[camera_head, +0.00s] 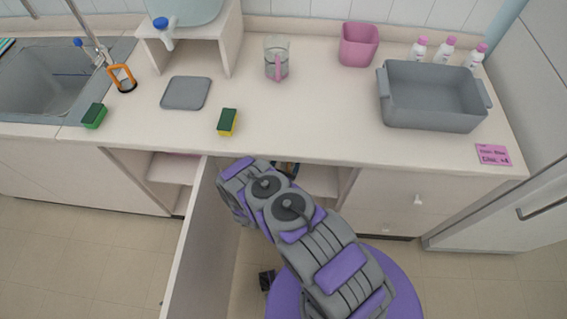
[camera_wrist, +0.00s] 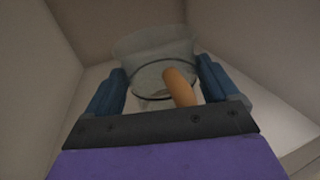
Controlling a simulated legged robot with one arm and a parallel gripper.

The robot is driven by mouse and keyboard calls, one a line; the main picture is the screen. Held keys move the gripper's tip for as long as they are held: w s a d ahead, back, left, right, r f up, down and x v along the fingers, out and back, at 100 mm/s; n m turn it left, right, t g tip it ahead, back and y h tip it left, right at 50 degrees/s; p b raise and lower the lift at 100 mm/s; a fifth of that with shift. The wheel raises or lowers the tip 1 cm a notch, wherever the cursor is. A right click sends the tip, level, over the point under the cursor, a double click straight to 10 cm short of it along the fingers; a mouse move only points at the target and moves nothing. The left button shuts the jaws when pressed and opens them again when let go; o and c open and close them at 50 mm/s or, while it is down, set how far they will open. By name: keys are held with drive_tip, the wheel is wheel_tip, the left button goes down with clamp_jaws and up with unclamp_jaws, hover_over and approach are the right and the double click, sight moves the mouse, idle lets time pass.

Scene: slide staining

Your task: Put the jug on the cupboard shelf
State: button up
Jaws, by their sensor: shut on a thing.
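In the wrist view, a clear jug (camera_wrist: 150,50) with an orange handle (camera_wrist: 180,86) sits between the blue fingers of my gripper (camera_wrist: 160,80). My gripper is shut on it. Pale cupboard walls surround it, and a light surface lies around its lower part. I cannot tell whether the jug touches the shelf. In the head view, my arm reaches into the open cupboard under the counter, and the jug is mostly hidden. Part of the cupboard shelf (camera_head: 172,168) shows left of my arm. Another clear jug (camera_head: 277,58) with a pink handle stands on the counter.
The open cupboard door (camera_head: 190,245) stands close left of my arm. The counter (camera_head: 320,110) overhangs the opening. On it are a grey basin (camera_head: 432,110), a pink container (camera_head: 358,45), a green and yellow sponge (camera_head: 227,123) and a grey mat (camera_head: 186,92).

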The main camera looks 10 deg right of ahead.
sight(282, 165)
drive_tip(key=shift+w+a+f, duration=0.1)
drive_tip(key=shift+w+a, duration=0.05)
drive_tip(key=shift+w, duration=0.3)
drive_tip(key=shift+w+a+f, duration=0.1)
drive_tip(key=shift+w+a, duration=0.05)
drive_tip(key=shift+w, duration=0.3)
drive_tip(key=shift+w+f+b, duration=0.2)
drive_tip(key=shift+w+b, duration=0.05)
drive_tip(key=shift+b, duration=0.15)
wheel_tip(282, 165, down, 3)
drive_tip(key=shift+s+f+b, duration=0.1)
drive_tip(key=shift+b, duration=0.6)
drive_tip(key=shift+r, duration=0.2)
drive_tip(key=o, duration=0.8)
drive_tip(key=shift+a, duration=0.1)
